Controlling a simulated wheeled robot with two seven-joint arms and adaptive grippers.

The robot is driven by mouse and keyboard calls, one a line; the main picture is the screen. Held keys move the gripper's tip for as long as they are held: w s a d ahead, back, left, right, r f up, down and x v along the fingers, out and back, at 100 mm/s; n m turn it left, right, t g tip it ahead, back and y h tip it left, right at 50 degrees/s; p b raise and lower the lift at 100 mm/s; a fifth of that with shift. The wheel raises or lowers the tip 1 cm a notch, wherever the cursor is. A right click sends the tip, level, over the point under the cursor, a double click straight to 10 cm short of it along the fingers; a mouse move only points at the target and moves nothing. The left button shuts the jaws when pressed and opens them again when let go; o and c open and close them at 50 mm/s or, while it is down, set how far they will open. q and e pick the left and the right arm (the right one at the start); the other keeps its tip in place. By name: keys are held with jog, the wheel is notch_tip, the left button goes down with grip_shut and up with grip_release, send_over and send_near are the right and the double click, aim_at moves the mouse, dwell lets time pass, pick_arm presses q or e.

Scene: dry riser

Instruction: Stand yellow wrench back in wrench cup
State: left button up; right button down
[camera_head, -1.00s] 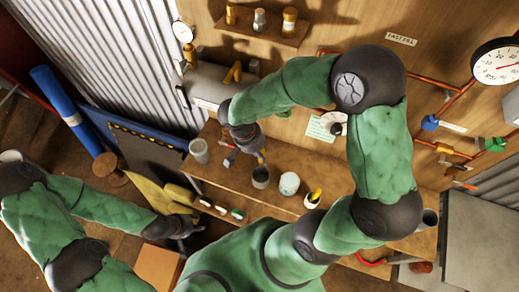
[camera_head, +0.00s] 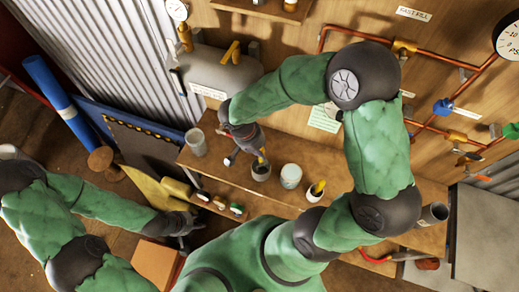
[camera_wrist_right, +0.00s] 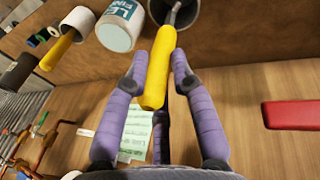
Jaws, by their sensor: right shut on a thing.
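My right gripper (camera_wrist_right: 159,64) is shut around the yellow handle of the wrench (camera_wrist_right: 156,82) in the right wrist view. The wrench's grey metal end points away from the gripper and overlaps the mouth of a dark grey cup (camera_wrist_right: 186,14). I cannot tell how deep it sits. In the head view, the right gripper (camera_head: 255,150) is just above this cup (camera_head: 261,174), with the yellow wrench (camera_head: 262,161) at the cup's mouth. My left gripper (camera_head: 192,222) is at the lower left, off the bench front; its fingers are too small to read.
On the bench (camera_head: 225,170), a white labelled tin (camera_head: 291,176) and a white cup (camera_head: 313,196) with a yellow-handled item stand right of the grey cup. Another grey cup (camera_head: 196,143) stands left. Copper pipes (camera_head: 370,36) run along the back wall.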

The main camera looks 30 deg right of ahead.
jog(key=shift+f+b, duration=1.9)
jog(key=shift+f, duration=0.2)
jog(key=c, duration=1)
grip_release()
jog(key=shift+o, duration=0.2)
jog(key=v, duration=1.2)
